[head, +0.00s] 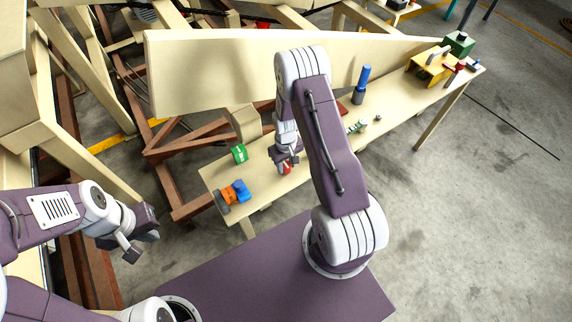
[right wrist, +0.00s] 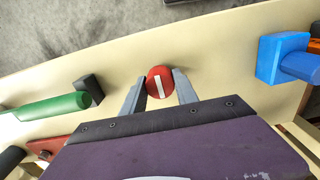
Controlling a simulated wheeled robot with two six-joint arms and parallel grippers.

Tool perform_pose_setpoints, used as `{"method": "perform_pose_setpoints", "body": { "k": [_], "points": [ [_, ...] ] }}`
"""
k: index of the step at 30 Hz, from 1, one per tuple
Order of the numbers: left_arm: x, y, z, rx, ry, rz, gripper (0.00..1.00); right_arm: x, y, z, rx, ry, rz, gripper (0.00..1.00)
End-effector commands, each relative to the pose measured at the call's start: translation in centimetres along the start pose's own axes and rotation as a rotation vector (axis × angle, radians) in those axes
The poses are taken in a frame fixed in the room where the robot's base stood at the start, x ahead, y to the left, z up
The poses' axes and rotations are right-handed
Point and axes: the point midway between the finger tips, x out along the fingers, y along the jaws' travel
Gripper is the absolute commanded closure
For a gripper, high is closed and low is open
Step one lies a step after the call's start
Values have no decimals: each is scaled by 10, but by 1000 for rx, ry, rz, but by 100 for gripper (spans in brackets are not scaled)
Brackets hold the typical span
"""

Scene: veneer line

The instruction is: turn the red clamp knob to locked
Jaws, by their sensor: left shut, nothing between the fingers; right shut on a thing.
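The red clamp knob (right wrist: 160,82) is round with a white bar across its face, and the bar runs nearly up and down in the right wrist view. My right gripper (right wrist: 160,92) has its two fingers on either side of the knob, shut on it. In the head view the knob (head: 285,168) shows as a small red spot under my right gripper (head: 286,158). No lock marking is readable. My left gripper (head: 140,240) is shut and empty at the left, away from the bench.
The knob is on a long pale bench (head: 262,206). A blue-topped upright tool (head: 361,84) and a yellow fixture (head: 430,66) stand further right. A large pale panel (head: 210,75) rises behind.

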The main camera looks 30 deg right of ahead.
Motion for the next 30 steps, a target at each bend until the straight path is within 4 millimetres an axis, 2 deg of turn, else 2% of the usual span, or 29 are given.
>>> {"method": "perform_pose_setpoints", "body": {
  "k": [8,9,11,19,22,30],
  "points": [
    [0,0,0,0,0,0,100,-1,1,-2,4,5,1,100],
    [0,0,0,0,0,0,100,-1,1,-2,4,5,1,56],
    [0,0,0,0,0,0,100,-1,1,-2,4,4,1,43],
    [0,0,0,0,0,0,100,-1,0,-1,2,2,0,43],
    [1,0,0,0,0,0,100,-6,0,-1,1,4,1,43],
    [6,0,1,0,0,0,100,-59,1,-2,2,7,2,43]
  ]
}}
